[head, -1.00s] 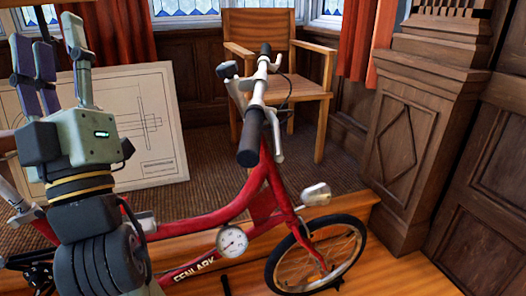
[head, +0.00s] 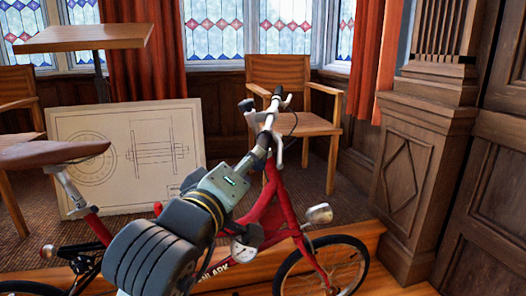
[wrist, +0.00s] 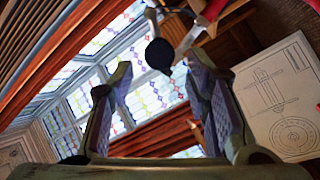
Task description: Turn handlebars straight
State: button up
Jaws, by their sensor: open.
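The bicycle's handlebars (head: 267,121) are pale metal with black grips. They run from the near side to the far grip (head: 278,92), above the red frame (head: 278,195) and front wheel (head: 322,268). My gripper (head: 257,155) reaches up to their near end and hides the near grip in the head view. In the wrist view, my gripper (wrist: 158,66) is open, with a finger on each side. The round black end of the near grip (wrist: 160,54) shows between the fingertips. I cannot tell whether they touch it.
A wooden chair (head: 285,72) stands behind the handlebars. A drawing board (head: 120,195) leans at the left, behind the brown saddle (head: 50,153). A headlamp (head: 320,214) sits above the front wheel. A carved wooden pillar (head: 420,165) stands at the right.

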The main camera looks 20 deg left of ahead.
jog(key=w+p, duration=0.1)
jog(key=w, duration=0.8)
jog(key=shift+a, duration=0.1)
jog(key=shift+c, duration=0.3)
grip_shut()
jog(key=shift+p, duration=0.3)
